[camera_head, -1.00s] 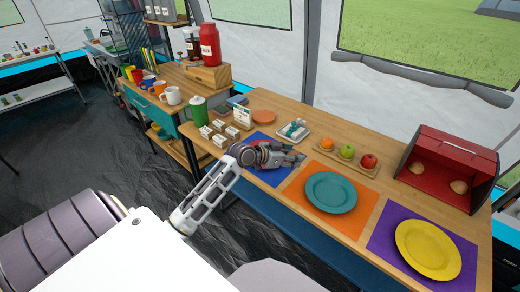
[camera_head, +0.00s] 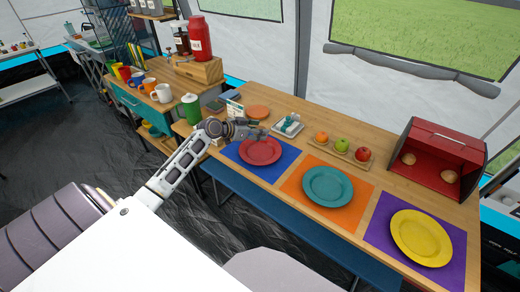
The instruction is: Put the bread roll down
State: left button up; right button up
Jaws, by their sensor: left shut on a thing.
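My left gripper (camera_head: 262,132) is shut over the back edge of the red plate (camera_head: 260,152), which lies on a blue mat (camera_head: 287,163). The bread roll in its fingers is hidden or too small to make out. Two other round rolls (camera_head: 408,158) sit apart inside the open red bread box (camera_head: 436,154) at the right end of the table. My right gripper is not in view.
A teal plate (camera_head: 326,186) on an orange mat and a yellow plate (camera_head: 424,237) on a purple mat are empty. A fruit board (camera_head: 341,148), a small white tray (camera_head: 288,127) and a terracotta disc (camera_head: 257,112) stand behind. A green canister (camera_head: 191,108) is left.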

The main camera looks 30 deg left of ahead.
pick_arm(q)
send_over(258, 153)
jog(key=shift+f+b, duration=0.3)
jog(key=shift+f, duration=2.85)
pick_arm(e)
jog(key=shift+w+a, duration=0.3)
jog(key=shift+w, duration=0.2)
pick_arm(q)
jog(key=shift+f, duration=0.1)
jog(key=shift+f, duration=1.8)
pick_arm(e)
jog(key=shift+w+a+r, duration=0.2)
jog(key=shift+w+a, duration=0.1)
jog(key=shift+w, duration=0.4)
pick_arm(q)
jog(key=shift+b, duration=0.3)
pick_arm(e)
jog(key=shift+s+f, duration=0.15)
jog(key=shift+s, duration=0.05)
pick_arm(q)
jog(key=o, duration=0.8)
jog(key=shift+c, duration=0.2)
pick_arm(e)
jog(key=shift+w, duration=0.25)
